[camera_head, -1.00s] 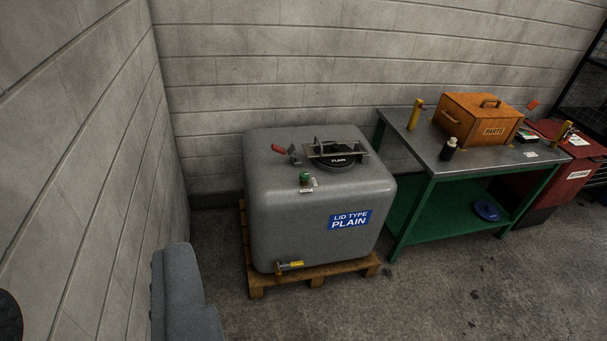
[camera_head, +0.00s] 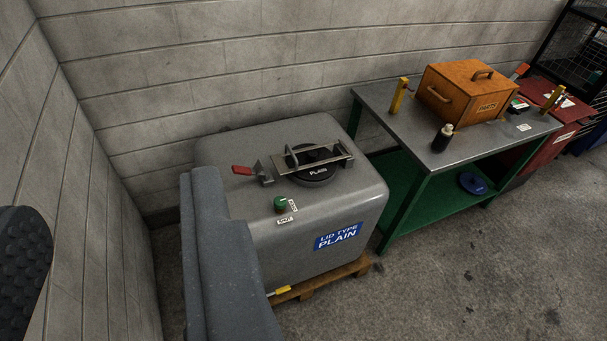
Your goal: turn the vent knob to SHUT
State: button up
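The vent knob (camera_head: 280,203) is a small green knob on the top front of the grey tank (camera_head: 250,150). A small white label (camera_head: 285,220) lies in front of it and another to its right; their lettering is too small to read surely, and I cannot tell the knob's setting. My gripper (camera_head: 112,205) shows at the lower left: a dark ribbed pad at the left edge and a grey finger nearer the tank, wide apart with nothing between them. The grey finger overlaps the tank's left side in the picture; the knob is clear of it, to its right.
A black lid (camera_head: 316,172) under a metal bar and a red-handled lever (camera_head: 242,170) sit on the tank top. A green-legged bench (camera_head: 395,115) with an orange parts box (camera_head: 462,85) and dark bottle (camera_head: 442,138) stands right. Block walls close the left and back.

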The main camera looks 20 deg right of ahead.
aim_at(279, 202)
jog(key=z, duration=0.25)
jog(key=i, duration=1.2)
jog(key=z, duration=0.2)
